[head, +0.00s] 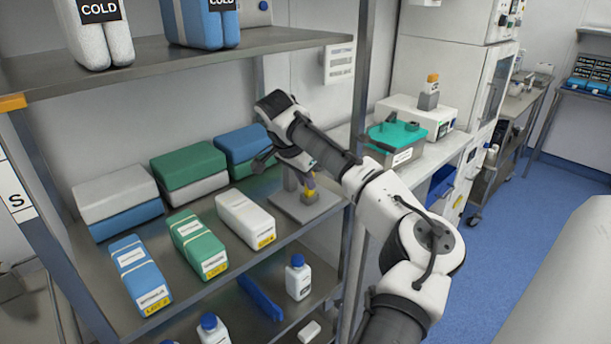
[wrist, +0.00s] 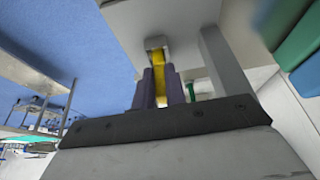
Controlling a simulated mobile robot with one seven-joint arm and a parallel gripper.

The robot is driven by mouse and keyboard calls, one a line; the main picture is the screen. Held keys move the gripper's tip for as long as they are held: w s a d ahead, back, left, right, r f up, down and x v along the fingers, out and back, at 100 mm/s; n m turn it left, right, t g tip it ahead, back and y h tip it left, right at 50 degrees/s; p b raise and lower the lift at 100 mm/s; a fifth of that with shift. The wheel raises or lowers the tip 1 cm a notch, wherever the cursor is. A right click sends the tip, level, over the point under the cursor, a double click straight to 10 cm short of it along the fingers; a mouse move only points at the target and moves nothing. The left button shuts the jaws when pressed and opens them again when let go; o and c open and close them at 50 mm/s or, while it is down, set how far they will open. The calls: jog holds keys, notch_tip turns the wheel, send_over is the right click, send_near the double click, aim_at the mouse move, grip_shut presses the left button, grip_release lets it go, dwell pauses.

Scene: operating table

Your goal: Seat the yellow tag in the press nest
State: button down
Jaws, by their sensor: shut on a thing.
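The yellow tag (head: 309,195) is held upright in my gripper (head: 308,183), low over the grey press (head: 326,205) on the middle shelf. In the wrist view the tag (wrist: 159,65) stands between the two purple-grey fingers of my gripper (wrist: 160,80), which are shut on it. The tag's far end is at a small square opening, the nest (wrist: 154,43), in the press's light grey base (wrist: 122,20). I cannot tell how deep the end sits in it. A grey post (wrist: 219,60) of the press rises close beside the fingers.
A white pack (head: 243,218) and a green pack (head: 195,243) lie left of the press. The shelf upright (head: 360,110) stands close to my arm on the right, and the upper shelf (head: 190,58) is overhead.

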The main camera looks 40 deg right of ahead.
jog(key=shift+f, duration=0.1)
jog(key=c, duration=1.4)
grip_release()
jog(key=shift+c, duration=0.2)
jog(key=b+v, duration=0.2)
jog(key=v, duration=0.5)
jog(key=shift+r, duration=0.35)
